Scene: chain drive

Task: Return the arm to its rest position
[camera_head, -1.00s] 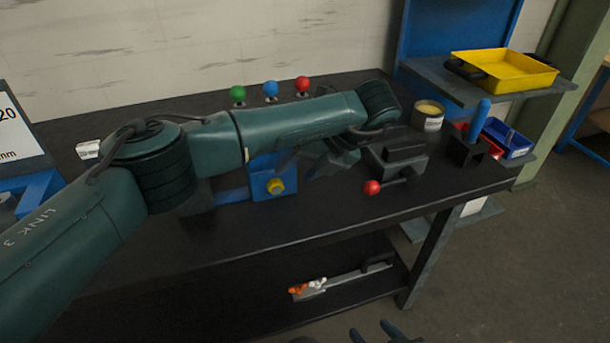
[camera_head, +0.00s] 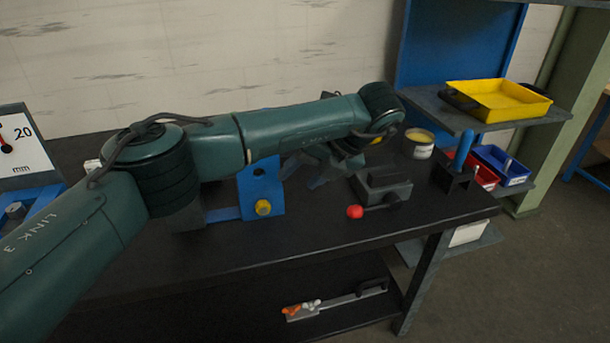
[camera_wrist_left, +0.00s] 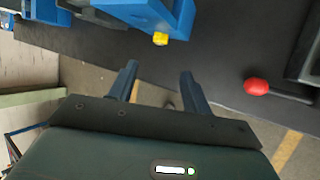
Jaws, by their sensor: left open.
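My left arm (camera_head: 300,128) reaches in from the left across the workbench, its wrist bent down at the right end. In the head view its gripper (camera_head: 309,172) is partly hidden below the forearm, beside the blue block. In the left wrist view the gripper (camera_wrist_left: 160,84) has its two fingers apart with nothing between them. The blue block (camera_head: 262,187) with a yellow knob (camera_head: 263,207) stands on the bench; it also shows beyond the fingers in the left wrist view (camera_wrist_left: 181,18). My right gripper is not in view.
A grey vise-like block (camera_head: 382,187) with a red-ended handle (camera_head: 354,211) stands right of the gripper. A can (camera_head: 419,143), a tool holder (camera_head: 452,180) and a yellow tray (camera_head: 500,100) are farther right. The bench's front strip (camera_head: 300,239) is clear.

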